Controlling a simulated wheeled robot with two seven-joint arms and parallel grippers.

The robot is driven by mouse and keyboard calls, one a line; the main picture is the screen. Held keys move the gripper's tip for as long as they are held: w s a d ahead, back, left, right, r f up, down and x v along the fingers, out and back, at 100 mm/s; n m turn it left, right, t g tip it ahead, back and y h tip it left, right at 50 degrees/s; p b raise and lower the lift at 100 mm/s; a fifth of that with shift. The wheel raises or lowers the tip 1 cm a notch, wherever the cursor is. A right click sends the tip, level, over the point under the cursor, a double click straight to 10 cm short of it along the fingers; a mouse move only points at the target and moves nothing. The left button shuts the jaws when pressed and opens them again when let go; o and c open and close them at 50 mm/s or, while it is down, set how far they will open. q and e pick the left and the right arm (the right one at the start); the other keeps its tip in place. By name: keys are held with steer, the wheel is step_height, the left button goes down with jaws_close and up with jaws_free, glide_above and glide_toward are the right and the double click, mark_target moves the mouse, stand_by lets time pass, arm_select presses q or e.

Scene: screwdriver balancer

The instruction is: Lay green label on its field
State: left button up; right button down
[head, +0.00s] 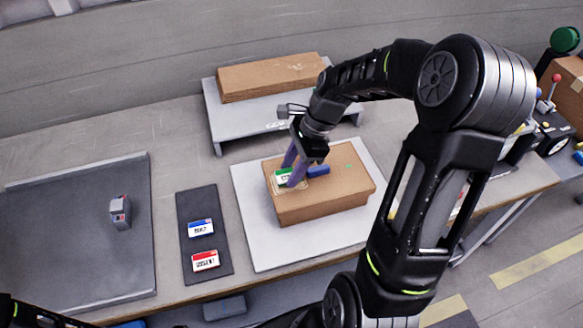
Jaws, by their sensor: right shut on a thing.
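The green label (284,177) is at the fingertips of my right gripper (292,178), over the left part of the top of a cardboard box (335,190). My right gripper is shut on the label, with its purple fingers pointing down. A pale outlined field (290,187) shows around the label on the box top; the label hides part of it. I cannot tell whether the label touches the box. Of my left arm only a dark part shows at the bottom left; its gripper is not visible.
The box rests on a white board (255,235). A dark strip (213,269) left of it holds a blue label (200,229) and a red label (206,260). A grey tray (70,270) holds a small grey object (120,212). A raised shelf (240,127) with a flat carton (270,77) stands behind.

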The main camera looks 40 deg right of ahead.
steer(key=shift+f, duration=0.35)
stand_by(0.7)
steer(key=c, duration=0.8)
jaws_free()
steer(key=shift+c, duration=0.2)
steer(key=v, duration=0.7)
steer(key=shift+r+b, duration=0.35)
steer(key=shift+s+d, duration=0.1)
steer(key=shift+d, duration=0.05)
